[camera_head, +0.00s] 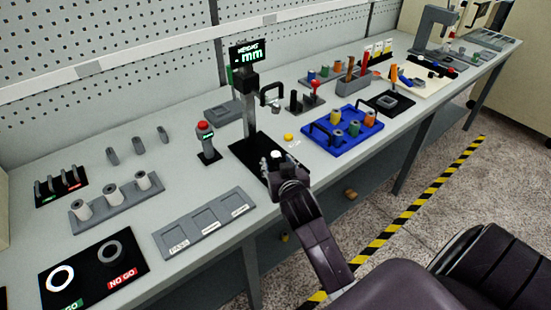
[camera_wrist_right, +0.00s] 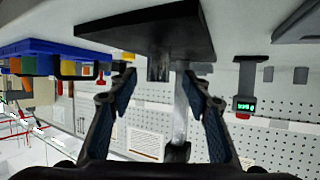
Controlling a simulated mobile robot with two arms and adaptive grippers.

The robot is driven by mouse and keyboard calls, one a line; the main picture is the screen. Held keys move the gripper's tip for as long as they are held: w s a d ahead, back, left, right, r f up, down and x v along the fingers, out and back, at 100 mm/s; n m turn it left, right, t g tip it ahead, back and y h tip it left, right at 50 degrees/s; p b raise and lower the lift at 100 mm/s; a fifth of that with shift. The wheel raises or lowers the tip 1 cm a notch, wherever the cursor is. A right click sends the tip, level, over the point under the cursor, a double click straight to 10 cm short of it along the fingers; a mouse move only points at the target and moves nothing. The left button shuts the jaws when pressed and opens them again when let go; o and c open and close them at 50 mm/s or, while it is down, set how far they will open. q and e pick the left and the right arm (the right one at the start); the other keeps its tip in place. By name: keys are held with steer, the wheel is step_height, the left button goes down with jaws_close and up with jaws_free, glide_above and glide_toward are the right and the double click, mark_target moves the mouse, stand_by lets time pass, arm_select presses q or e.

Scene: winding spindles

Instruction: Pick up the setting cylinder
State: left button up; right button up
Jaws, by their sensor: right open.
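The setting cylinder seems to be the small metallic cylinder (camera_wrist_right: 158,69) standing on the black base of the measuring stand. The wrist view is upside down, so the cylinder hangs from the base there. Its pale top (camera_head: 276,155) shows in the head view just beyond my right gripper (camera_head: 284,169). In the right wrist view my right gripper (camera_wrist_right: 160,82) is open, its two fingertips on either side of the cylinder with gaps between. The fingers partly hide the cylinder in the head view. My left gripper is not in view.
The measuring stand's post and display (camera_head: 247,53) rise behind the cylinder. A red-topped grey device (camera_head: 206,142) stands left. A blue tray (camera_head: 342,146) with coloured spindles lies right. A grey labelled tray (camera_head: 204,224) lies in front left. A yellow button (camera_head: 288,137) is close by.

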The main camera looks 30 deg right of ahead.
mark_target(277, 160)
steer(key=x, duration=0.4)
steer(key=shift+d+f+p, duration=0.15)
steer(key=shift+f+p, duration=0.1)
steer(key=shift+p, duration=0.15)
steer(key=shift+w+f, duration=0.1)
steer(key=shift+w, duration=0.1)
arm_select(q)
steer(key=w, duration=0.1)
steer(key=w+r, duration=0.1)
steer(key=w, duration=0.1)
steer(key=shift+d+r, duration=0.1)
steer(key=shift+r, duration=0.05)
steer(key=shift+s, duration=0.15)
arm_select(e)
steer(key=c, duration=0.5)
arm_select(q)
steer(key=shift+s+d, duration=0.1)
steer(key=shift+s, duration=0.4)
arm_select(e)
jaws_close()
